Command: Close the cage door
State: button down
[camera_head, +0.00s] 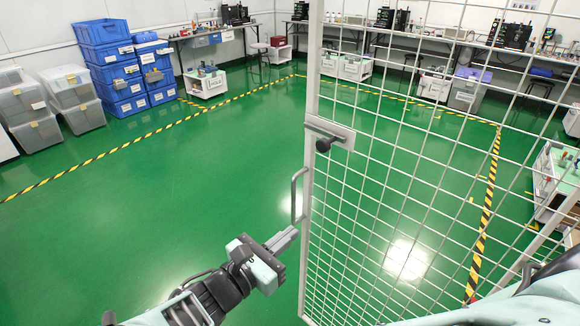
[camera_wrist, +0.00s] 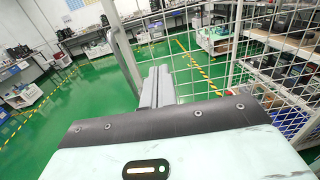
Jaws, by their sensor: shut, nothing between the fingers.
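The cage door (camera_head: 372,160) is a white wire-mesh panel filling the right half of the head view. Its upright edge frame carries a latch plate with a black knob (camera_head: 323,145) and, below it, a grey bar handle (camera_head: 297,196). My gripper (camera_head: 286,237) is shut and empty, just below and left of the handle's lower end. Whether it touches the handle or frame I cannot tell. In the wrist view, the shut fingers (camera_wrist: 158,84) point forward, with the handle (camera_wrist: 121,48) to their left and the mesh (camera_wrist: 215,70) to their right.
Green floor (camera_head: 170,185) left of the door is clear. Yellow-black tape (camera_head: 110,146) crosses it. Blue crates (camera_head: 112,66) and grey bins (camera_head: 28,108) stand at the back left. Benches with equipment line the back wall. A white cart (camera_head: 555,180) stands at the right beyond the mesh.

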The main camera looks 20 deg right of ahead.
aim_at(334, 198)
jog(key=b+x, duration=0.1)
jog(key=x, duration=0.5)
jog(key=b+x, duration=0.2)
jog(key=x, duration=0.4)
jog(key=shift+f, duration=0.2)
jog(key=shift+w+d+r+b, duration=0.15)
jog(key=shift+w+d+b, duration=0.15)
jog(key=shift+d, duration=0.2)
